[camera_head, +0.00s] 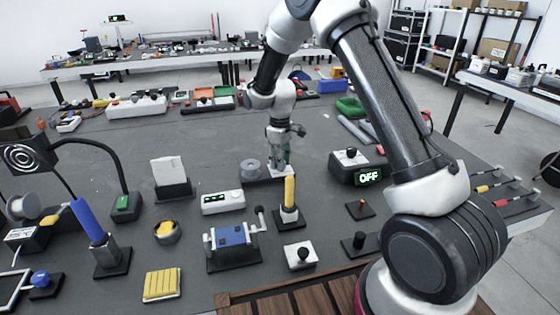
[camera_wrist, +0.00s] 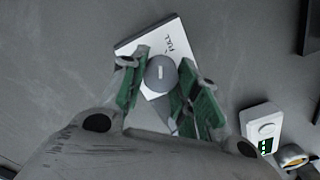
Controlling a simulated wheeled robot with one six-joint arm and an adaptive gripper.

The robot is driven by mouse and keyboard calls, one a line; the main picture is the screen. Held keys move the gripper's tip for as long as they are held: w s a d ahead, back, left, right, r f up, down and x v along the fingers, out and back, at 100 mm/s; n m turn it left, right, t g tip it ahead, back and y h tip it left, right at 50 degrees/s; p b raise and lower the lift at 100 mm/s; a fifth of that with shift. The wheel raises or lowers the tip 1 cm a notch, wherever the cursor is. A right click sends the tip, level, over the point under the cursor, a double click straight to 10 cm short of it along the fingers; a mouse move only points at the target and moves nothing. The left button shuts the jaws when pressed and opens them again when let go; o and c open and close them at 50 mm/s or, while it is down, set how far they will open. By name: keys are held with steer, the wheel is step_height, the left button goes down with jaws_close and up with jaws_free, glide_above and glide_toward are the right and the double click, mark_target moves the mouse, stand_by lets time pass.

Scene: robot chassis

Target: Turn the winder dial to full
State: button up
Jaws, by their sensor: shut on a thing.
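The winder dial (camera_wrist: 160,74) is a round grey knob with a short white line, set on a white plate (camera_wrist: 128,49). The plate bears the word FULL near its upper edge in the wrist view. The white line stands roughly upright in that view. My gripper (camera_wrist: 158,84) has its two green-padded fingers on either side of the dial and is shut on it. In the head view my gripper (camera_head: 281,160) points down at the far middle of the table, and its fingers hide the dial.
A grey spool (camera_head: 250,168) stands just left of my gripper. A white box with a green display (camera_head: 223,202) and a yellow-handled tool (camera_head: 289,191) stand in front. A black box reading OFF (camera_head: 357,167) is to the right.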

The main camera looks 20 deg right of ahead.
steer(key=m, duration=0.4)
stand_by(0.3)
steer(key=o, duration=1)
steer(key=shift+r, duration=0.1)
step_height(320, 180, up, 12)
steer(key=shift+f, duration=0.1)
steer(key=shift+m, duration=0.3)
